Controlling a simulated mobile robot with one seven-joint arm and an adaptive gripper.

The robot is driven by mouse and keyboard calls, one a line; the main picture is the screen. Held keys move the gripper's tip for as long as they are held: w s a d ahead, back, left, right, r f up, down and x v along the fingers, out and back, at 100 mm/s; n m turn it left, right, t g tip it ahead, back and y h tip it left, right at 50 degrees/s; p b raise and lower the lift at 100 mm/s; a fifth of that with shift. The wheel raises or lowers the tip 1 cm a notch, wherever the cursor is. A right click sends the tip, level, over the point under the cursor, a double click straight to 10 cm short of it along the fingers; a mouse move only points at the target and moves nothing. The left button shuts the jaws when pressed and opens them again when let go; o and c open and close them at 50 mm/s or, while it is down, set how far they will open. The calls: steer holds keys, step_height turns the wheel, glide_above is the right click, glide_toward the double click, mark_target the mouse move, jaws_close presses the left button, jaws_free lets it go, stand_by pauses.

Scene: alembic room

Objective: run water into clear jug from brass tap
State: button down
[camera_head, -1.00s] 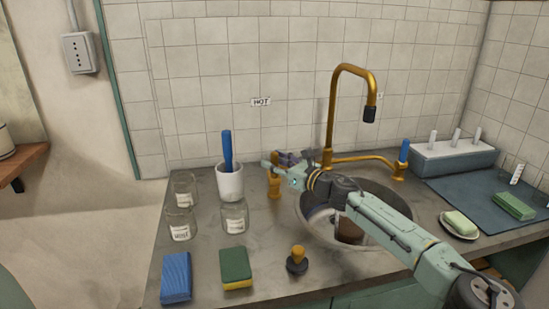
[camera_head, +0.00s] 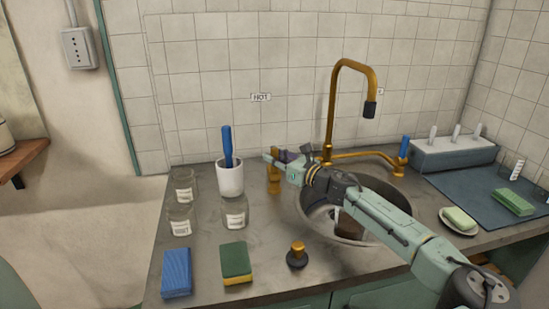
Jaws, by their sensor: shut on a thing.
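The brass tap (camera_head: 333,110) rises behind the sink, with its tall spout bent over the basin. A blue handle (camera_head: 404,147) stands on its right valve. Its left brass valve (camera_head: 274,183) stands below the HOT label. My gripper (camera_head: 273,159) is at the top of this left valve and seems shut on its handle, which the fingers mostly hide. No stream of water shows under the spout. A brownish form (camera_head: 350,227) shows in the sink, partly behind my arm; I cannot tell whether it is the clear jug.
Several clear labelled jars (camera_head: 181,219) stand on the left of the counter near a white cup (camera_head: 230,180) with a blue-handled tool. A blue sponge (camera_head: 177,273), a green-yellow sponge (camera_head: 236,262) and a brass-topped stopper (camera_head: 297,255) lie in front. A soap dish (camera_head: 444,222) is at right.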

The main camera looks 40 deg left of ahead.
stand_by(0.5)
steer(key=b, duration=0.2)
steer(key=shift+s+d+f+b, duration=0.1)
steer(key=shift+f+b, duration=0.2)
steer(key=shift+f, duration=0.1)
steer(key=shift+s+d+n+y+b, duration=0.1)
steer(key=shift+n+y+b, duration=0.25)
steer(key=shift+b, duration=0.55)
steer(key=b, duration=0.2)
steer(key=y+b, duration=0.1)
steer(key=b, duration=0.1)
steer(key=shift+s+d+n, duration=0.2)
steer(key=shift+n, duration=0.05)
steer(key=shift+s+d+r+b, duration=0.15)
steer(key=shift+r+b, duration=0.15)
steer(key=shift+b, duration=0.6)
steer(key=shift+r, duration=0.1)
steer(key=c, duration=1.4)
jaws_free()
steer(key=shift+c, duration=0.2)
